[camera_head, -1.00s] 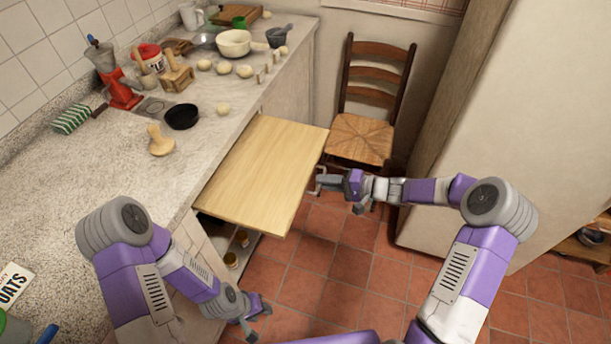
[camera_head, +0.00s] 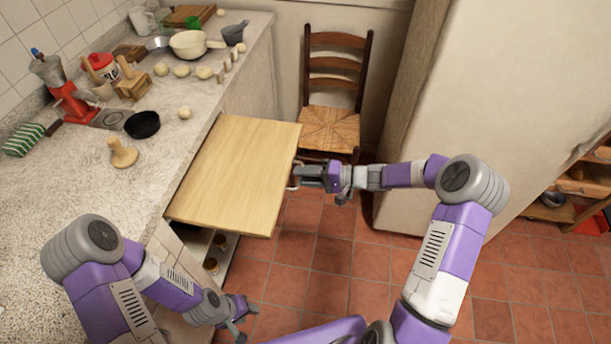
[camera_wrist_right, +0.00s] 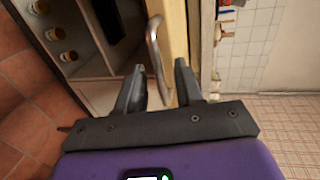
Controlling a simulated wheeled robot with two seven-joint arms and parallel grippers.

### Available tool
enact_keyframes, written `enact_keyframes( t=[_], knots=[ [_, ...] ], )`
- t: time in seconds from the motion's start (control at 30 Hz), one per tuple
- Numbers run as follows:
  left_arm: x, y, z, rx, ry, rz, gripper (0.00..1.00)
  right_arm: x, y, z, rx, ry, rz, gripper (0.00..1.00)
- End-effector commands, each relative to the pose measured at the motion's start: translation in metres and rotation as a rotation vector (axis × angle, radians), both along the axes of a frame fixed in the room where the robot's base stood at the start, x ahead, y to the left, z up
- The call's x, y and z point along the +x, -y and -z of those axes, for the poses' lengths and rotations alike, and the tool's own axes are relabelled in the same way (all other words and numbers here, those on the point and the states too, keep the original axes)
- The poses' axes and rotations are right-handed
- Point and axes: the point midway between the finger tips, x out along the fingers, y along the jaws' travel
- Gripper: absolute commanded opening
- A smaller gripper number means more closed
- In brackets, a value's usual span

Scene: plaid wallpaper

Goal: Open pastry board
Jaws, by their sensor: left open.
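The pastry board (camera_head: 235,175), a pale wooden panel, sticks out level from the counter front. Its metal handle (camera_wrist_right: 154,45) shows on the outer edge in the right wrist view. My right gripper (camera_head: 302,175) is at that edge; in the right wrist view its two fingers (camera_wrist_right: 160,85) are apart, with the handle's lower end between or just beyond them. I cannot tell whether they touch it. My left gripper (camera_head: 243,318) is open and empty, low in front of the counter, apart from the board.
A wooden chair (camera_head: 330,128) stands close behind the board's outer corner. A tall pale cabinet (camera_head: 455,110) stands to the right. Dough balls, a black pan (camera_head: 142,124) and a white bowl (camera_head: 188,44) are on the counter. Tiled floor (camera_head: 320,265) in front is clear.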

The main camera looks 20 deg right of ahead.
Motion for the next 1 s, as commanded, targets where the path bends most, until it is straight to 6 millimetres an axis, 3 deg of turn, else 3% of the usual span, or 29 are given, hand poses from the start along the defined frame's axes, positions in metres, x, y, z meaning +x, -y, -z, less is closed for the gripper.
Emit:
enact_keyframes(
  t=[0.17, 0.6, 1.0],
  knots=[
    [0.0, 0.0, -0.002, 0.0, 0.0, 0.0, 0.43, -0.003, 0.007, -0.002, -0.001, 0.0, 0.003, 0.36],
    [0.0, 0.0, -0.018, 0.0, 0.0, 0.0, 0.43, -0.031, 0.063, -0.016, -0.001, -0.001, 0.002, 0.36],
    [0.0, 0.0, -0.018, 0.0, 0.0, 0.0, 0.43, -0.033, 0.066, -0.016, 0.0, 0.0, 0.0, 0.36]
  ],
)
